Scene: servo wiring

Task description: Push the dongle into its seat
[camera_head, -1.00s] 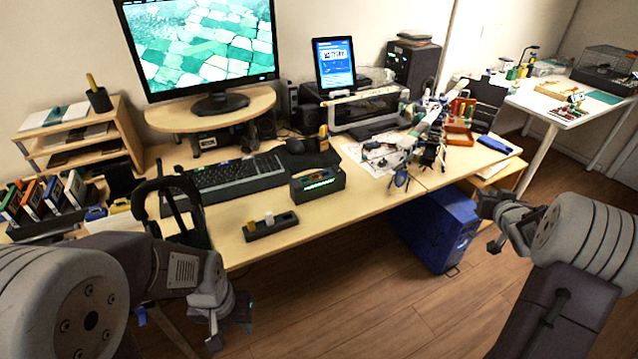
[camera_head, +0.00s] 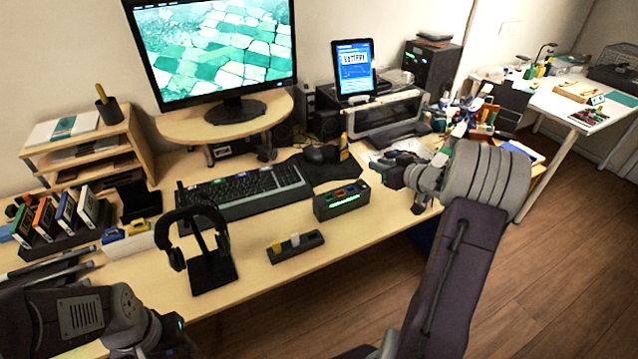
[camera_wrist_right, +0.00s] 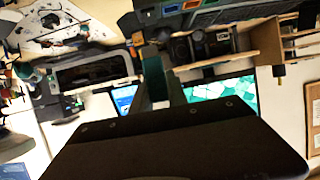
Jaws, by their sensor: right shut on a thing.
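A black hub box (camera_head: 341,200) with coloured slots and a green light stands on the desk; its slotted edge also shows at the top of the right wrist view (camera_wrist_right: 205,14). A low black holder (camera_head: 312,241) in front of it carries a yellow piece (camera_head: 276,247) and a white piece (camera_head: 295,239). My right gripper (camera_head: 388,174) is right of the hub and apart from it. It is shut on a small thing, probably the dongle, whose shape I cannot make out. My left gripper (camera_head: 160,335) is low at the bottom left; its fingers are unclear.
A headphone stand (camera_head: 212,272) is left of the holder. A keyboard (camera_head: 245,190) and mouse (camera_head: 320,154) lie behind the hub. The monitor (camera_head: 215,50) and tablet (camera_head: 354,68) stand at the back. Bare desk lies around the holder.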

